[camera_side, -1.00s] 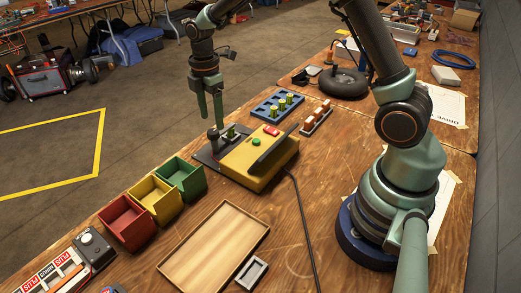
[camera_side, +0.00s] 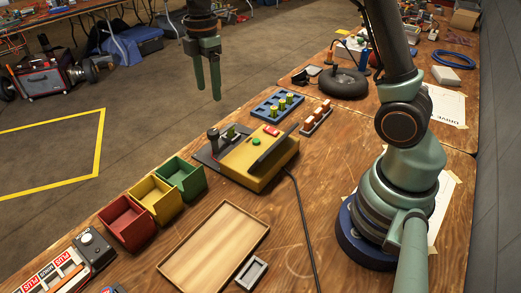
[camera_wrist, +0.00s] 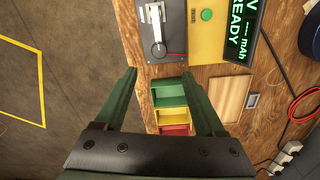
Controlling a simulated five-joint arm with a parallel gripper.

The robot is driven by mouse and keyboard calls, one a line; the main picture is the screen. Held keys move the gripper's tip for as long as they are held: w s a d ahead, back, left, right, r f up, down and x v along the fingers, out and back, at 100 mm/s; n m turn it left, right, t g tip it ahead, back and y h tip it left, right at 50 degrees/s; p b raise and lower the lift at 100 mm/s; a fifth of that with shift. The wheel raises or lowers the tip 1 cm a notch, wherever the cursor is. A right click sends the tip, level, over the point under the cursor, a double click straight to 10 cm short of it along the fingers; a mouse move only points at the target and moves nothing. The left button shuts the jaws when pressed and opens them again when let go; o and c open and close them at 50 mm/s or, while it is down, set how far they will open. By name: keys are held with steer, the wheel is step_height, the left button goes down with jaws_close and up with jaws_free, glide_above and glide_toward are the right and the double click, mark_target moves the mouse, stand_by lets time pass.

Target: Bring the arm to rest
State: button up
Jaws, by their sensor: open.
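My gripper (camera_side: 207,92) hangs in the air above the far left edge of the bench, fingers pointing down. It is open and empty; in the wrist view the two green fingers (camera_wrist: 166,98) stand wide apart. Below it to the right is the yellow charger (camera_side: 258,160) with a green button and a red part on top. A grey plate with a dark lever (camera_side: 213,140) joins its left side. In the wrist view the charger (camera_wrist: 207,35) has a display reading "READY". My gripper touches nothing.
Red, yellow and green bins (camera_side: 180,178) stand along the bench's left edge. A wooden tray (camera_side: 213,250) lies in front, with a small grey tray (camera_side: 252,273) beside it. A black cable (camera_side: 303,225) crosses the bench. The air around my gripper is clear.

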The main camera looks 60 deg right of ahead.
steer(key=s+r+m+t, duration=0.2)
steer(key=s+r+m, duration=0.1)
steer(key=s+m, duration=0.4)
steer(key=s+r+m+t, duration=0.3)
steer(key=s+m, duration=0.5)
steer(key=s, duration=0.2)
steer(key=shift+d+m, duration=0.15)
steer(key=shift+m, duration=0.15)
